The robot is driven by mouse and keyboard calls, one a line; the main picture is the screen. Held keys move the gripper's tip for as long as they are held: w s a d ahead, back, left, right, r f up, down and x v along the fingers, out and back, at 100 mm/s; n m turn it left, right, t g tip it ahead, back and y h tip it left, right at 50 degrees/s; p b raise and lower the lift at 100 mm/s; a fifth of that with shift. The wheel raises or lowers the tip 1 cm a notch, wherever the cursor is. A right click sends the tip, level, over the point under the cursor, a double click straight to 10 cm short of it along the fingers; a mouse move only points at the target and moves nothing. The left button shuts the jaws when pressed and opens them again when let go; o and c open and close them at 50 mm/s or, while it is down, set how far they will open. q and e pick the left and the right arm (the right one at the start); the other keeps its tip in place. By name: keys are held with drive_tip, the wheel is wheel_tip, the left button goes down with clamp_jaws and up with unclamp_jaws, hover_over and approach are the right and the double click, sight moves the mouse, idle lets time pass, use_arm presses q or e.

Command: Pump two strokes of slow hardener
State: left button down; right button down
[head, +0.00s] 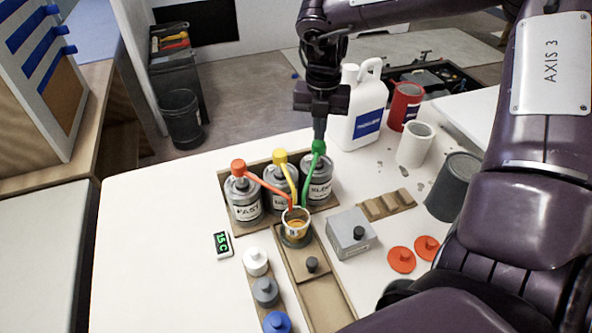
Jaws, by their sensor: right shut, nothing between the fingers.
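Three grey cans stand in a wooden tray (240,229): the FAST can (245,210) with an orange pump, a middle can (281,190) with a yellow pump, and the right can (320,192), whose label seems to read SLOW, with a green pump (319,147). The pump spouts reach toward a small clear cup (296,222) holding some amber liquid. My right gripper (319,134) is shut and empty, pointing down directly over the green pump head. Its tips are at or just above the head; contact is unclear. My left gripper is out of view.
A white jug (357,115), a red can (404,106), a white cup (414,146) and a dark grey cup (453,184) stand to the right. A grey box (350,233) and orange discs (401,260) lie nearer. A 15 C display (222,244) is at left. The left tabletop is clear.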

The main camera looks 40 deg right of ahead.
sight(319, 143)
drive_tip(key=shift+f+b, duration=1.35)
drive_tip(key=shift+f, duration=0.55)
drive_tip(key=shift+r, duration=0.15)
drive_tip(key=shift+r+p, duration=1.55)
drive_tip(key=shift+r, duration=0.45)
drive_tip(key=shift+r+p, duration=1.1)
drive_tip(key=shift+r, duration=0.4)
